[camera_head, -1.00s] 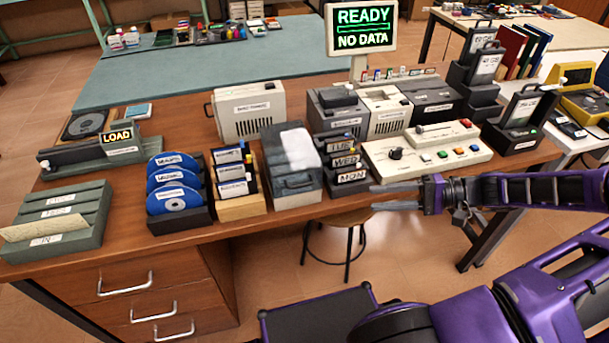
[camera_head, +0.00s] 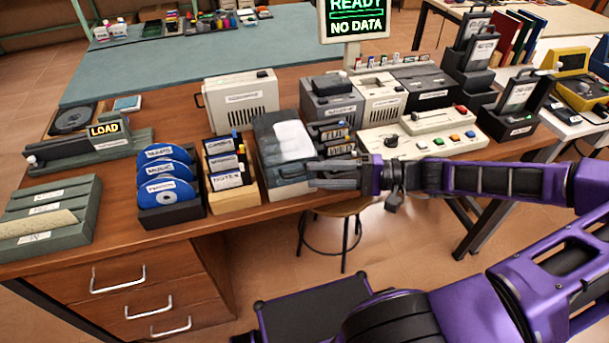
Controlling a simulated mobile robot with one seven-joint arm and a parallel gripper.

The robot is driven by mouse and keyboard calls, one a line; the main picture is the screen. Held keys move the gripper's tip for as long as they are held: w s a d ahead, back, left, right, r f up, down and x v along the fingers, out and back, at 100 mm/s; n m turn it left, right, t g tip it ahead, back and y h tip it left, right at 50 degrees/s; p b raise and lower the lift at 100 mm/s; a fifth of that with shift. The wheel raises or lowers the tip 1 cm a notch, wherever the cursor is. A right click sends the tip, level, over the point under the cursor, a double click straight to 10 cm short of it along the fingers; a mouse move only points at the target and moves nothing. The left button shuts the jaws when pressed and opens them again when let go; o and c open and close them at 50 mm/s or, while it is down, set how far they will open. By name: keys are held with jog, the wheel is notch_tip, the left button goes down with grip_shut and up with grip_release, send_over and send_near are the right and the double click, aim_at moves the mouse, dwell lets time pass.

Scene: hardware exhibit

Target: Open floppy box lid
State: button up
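The floppy box (camera_head: 262,165) is a dark grey case with a pale label on its sloped lid (camera_head: 290,141) and a handle on its front. It stands near the table's front edge, in the middle of the row, and its lid is down. My gripper (camera_head: 311,175) comes in from the right, level with the box's front right corner. Its two fingers are apart, with the tips close to the handle. I cannot tell whether they touch it. My gripper hides part of the cartridge rack (camera_head: 330,132) behind it.
A wooden holder of floppies (camera_head: 232,201) and a rack of blue discs (camera_head: 172,215) stand left of the box. A cream control panel (camera_head: 440,143) is at the right. A stool (camera_head: 338,212) is below the table edge, under my arm.

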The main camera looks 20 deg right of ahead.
aim_at(284, 150)
jog(key=x, duration=0.3)
jog(key=shift+w+a, duration=0.1)
jog(key=shift+a, duration=0.15)
grip_shut()
dwell(1.3)
